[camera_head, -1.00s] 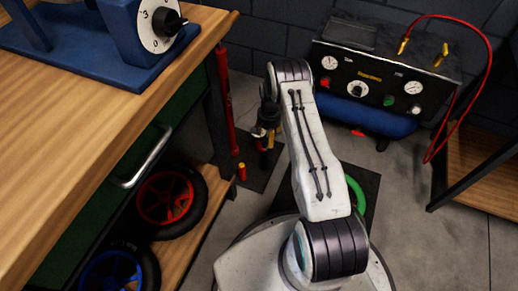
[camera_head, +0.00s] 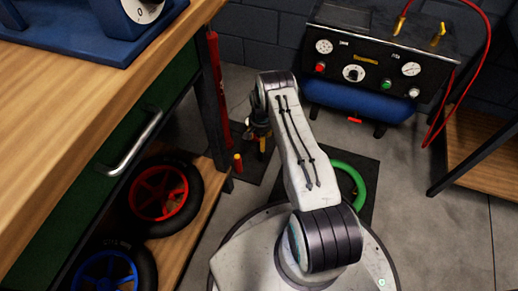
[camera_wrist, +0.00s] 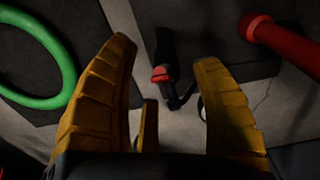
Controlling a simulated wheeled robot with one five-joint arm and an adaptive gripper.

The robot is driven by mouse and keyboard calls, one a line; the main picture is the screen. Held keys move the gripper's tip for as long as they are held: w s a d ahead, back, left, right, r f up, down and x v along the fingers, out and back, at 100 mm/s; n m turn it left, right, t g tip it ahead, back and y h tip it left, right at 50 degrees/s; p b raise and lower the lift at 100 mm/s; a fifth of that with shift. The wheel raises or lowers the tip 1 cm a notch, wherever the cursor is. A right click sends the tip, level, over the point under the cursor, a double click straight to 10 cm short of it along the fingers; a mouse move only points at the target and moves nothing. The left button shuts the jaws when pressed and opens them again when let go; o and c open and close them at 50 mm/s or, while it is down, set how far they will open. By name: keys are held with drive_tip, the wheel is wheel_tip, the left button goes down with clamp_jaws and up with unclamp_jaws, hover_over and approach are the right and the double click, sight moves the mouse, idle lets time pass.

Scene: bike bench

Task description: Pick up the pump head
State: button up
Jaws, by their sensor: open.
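A small black piece with a red part, which looks like the pump head (camera_wrist: 161,74), shows between and beyond my fingertips in the wrist view. My gripper (camera_wrist: 166,53) is open, with one yellow finger on each side and nothing held. In the head view my gripper (camera_head: 261,138) hangs low beside the bench, partly hidden by my arm. The pump head cannot be made out there. A red tube (camera_wrist: 287,42), likely the pump's barrel, lies to the right of the fingers in the wrist view.
The wooden bench (camera_head: 95,95) with a drawer handle (camera_head: 130,145) and wheels on its shelf stands close on the left. A green ring (camera_head: 352,178) lies on a dark mat at right. A gauge panel (camera_head: 375,62) stands behind.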

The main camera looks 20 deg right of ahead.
drive_tip(key=f, duration=0.1)
drive_tip(key=f+b, duration=0.1)
drive_tip(key=f, duration=0.1)
drive_tip(key=f+b, duration=0.1)
drive_tip(key=shift+a+f, duration=0.3)
drive_tip(key=shift+c, duration=0.5)
